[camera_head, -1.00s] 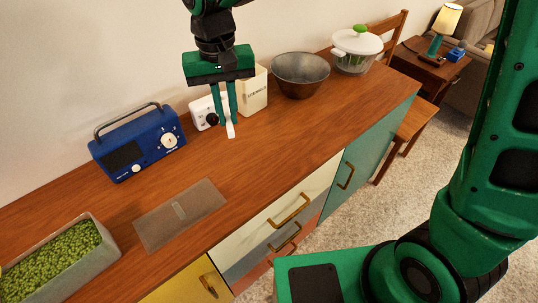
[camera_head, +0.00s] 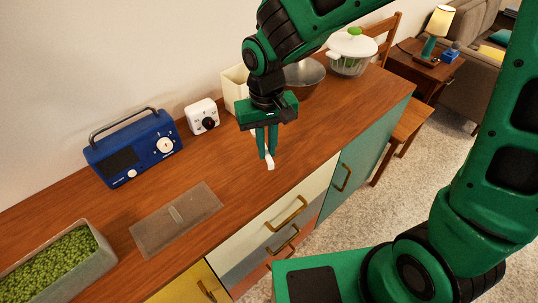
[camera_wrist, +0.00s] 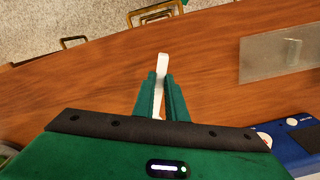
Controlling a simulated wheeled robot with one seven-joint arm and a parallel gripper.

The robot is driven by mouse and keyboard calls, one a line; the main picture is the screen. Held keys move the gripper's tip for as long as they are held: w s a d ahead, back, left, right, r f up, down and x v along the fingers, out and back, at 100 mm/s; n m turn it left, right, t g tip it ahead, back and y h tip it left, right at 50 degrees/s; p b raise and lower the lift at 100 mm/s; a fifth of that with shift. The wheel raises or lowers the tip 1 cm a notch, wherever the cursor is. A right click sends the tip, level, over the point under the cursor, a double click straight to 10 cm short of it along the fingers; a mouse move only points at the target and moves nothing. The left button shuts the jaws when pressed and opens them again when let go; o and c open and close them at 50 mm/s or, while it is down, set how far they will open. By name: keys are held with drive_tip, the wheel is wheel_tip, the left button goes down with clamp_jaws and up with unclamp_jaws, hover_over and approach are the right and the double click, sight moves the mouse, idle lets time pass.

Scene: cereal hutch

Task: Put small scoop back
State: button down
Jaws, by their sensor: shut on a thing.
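A small white scoop (camera_head: 269,163) is held between the fingers of my gripper (camera_head: 267,154), above the wooden counter's front half. In the wrist view, the white scoop (camera_wrist: 162,68) sticks out past the fingertips of my gripper (camera_wrist: 161,80). The mat also shows at the right of the wrist view (camera_wrist: 262,70). The cream canister (camera_head: 235,88) stands behind my gripper, partly hidden by my arm.
A blue radio (camera_head: 135,150) and a white timer-like box (camera_head: 202,116) stand along the wall. A metal bowl (camera_head: 306,74) and a white-lidded pot (camera_head: 352,52) stand at the far right. A green-filled planter (camera_head: 58,265) is at the left front. The counter's middle is clear.

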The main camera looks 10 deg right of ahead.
sight(267, 152)
drive_tip(key=shift+f, duration=2)
drive_tip(key=c, duration=1.8)
unclamp_jaws()
drive_tip(key=shift+f, duration=0.1)
wheel_tip(267, 152, up, 12)
drive_tip(key=shift+r, duration=0.1)
